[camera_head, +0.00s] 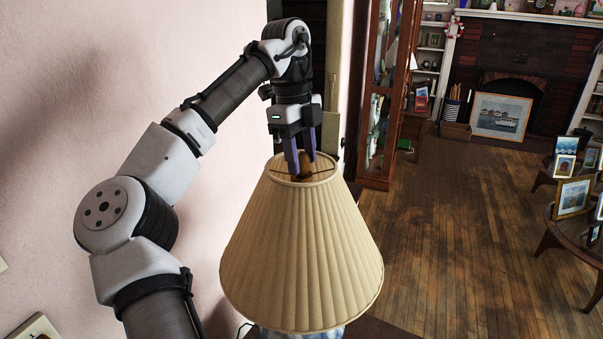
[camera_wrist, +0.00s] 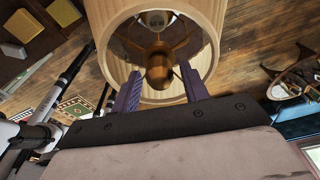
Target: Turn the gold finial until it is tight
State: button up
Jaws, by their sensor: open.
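The gold finial (camera_wrist: 159,71) sits at the centre of the lampshade's top opening in the wrist view. It stands where the thin spokes of the shade's frame meet. The pleated cream lampshade (camera_head: 300,250) is upright on a lamp whose blue and white base is mostly hidden below it. My gripper (camera_head: 305,172) points down into the shade's top opening. Its two purple fingers are open, one on each side of the finial in the wrist view (camera_wrist: 160,84), with gaps between. In the head view the finial is mostly hidden by the fingers and the shade's rim.
A pale wall (camera_head: 60,130) is close on the left, beside my arm. A wooden glass cabinet (camera_head: 380,100) stands behind the lamp. A table with framed pictures (camera_head: 573,197) is at the right. The wooden floor (camera_head: 450,230) between is clear.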

jog(key=n, duration=0.4)
jog(key=shift+n+t, duration=0.3)
jog(key=n, duration=0.4)
jog(key=shift+n+t, duration=0.3)
jog(key=shift+t, duration=0.1)
jog(key=n, duration=0.5)
jog(key=shift+t, duration=0.4)
jog(key=n, duration=0.4)
jog(key=shift+n+y, duration=0.3)
jog(key=shift+n, duration=0.1)
jog(key=n, duration=0.5)
jog(key=shift+t+y, duration=0.3)
jog(key=shift+y, duration=0.1)
jog(key=n, duration=0.4)
jog(key=shift+y, duration=0.3)
jog(key=n, duration=0.4)
jog(key=shift+y, duration=0.3)
jog(key=n, duration=0.4)
jog(key=shift+n+g, duration=0.3)
jog(key=shift+g, duration=0.1)
